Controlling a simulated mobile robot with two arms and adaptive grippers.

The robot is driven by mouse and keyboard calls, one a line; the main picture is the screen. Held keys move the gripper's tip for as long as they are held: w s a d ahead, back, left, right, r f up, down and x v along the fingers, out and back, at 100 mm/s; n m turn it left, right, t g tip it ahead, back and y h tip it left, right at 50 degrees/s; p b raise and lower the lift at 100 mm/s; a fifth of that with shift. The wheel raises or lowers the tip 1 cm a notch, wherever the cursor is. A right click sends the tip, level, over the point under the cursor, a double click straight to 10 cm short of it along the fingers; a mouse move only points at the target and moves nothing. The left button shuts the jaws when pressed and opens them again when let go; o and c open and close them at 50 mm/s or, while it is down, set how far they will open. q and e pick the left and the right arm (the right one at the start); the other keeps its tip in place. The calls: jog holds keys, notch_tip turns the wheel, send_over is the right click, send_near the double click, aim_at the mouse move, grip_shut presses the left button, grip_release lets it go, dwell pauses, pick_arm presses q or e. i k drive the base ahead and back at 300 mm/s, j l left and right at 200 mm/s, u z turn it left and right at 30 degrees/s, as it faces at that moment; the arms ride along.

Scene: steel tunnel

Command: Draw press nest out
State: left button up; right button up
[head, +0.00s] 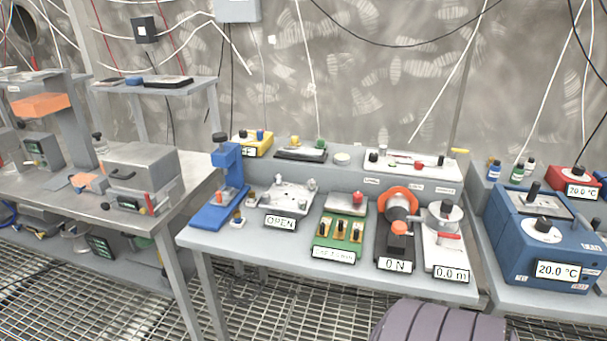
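A small blue press (227,165) stands upright at the left end of the middle bench, with a dark knob on top. Its flat blue base (214,214) reaches toward the bench's front left. A small orange piece (219,197) sits low in front of the column; I cannot tell whether this is the nest or how far out the nest is. On the left bench, a tall grey stand (70,125) carries an orange block (40,105); I cannot tell whether it is also a press. Neither of my grippers is in view.
Right of the press are a plate marked OPEN (287,198), a green fixture (340,235), a black-and-orange device (397,220) and a grey gauge (443,235). A grey box (140,170) stands on the left bench. A blue bath (545,240) stands at right. White cables hang behind.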

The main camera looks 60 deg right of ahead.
aim_at(224, 199)
jog(key=z, duration=1.4)
jog(key=k+l, duration=0.05)
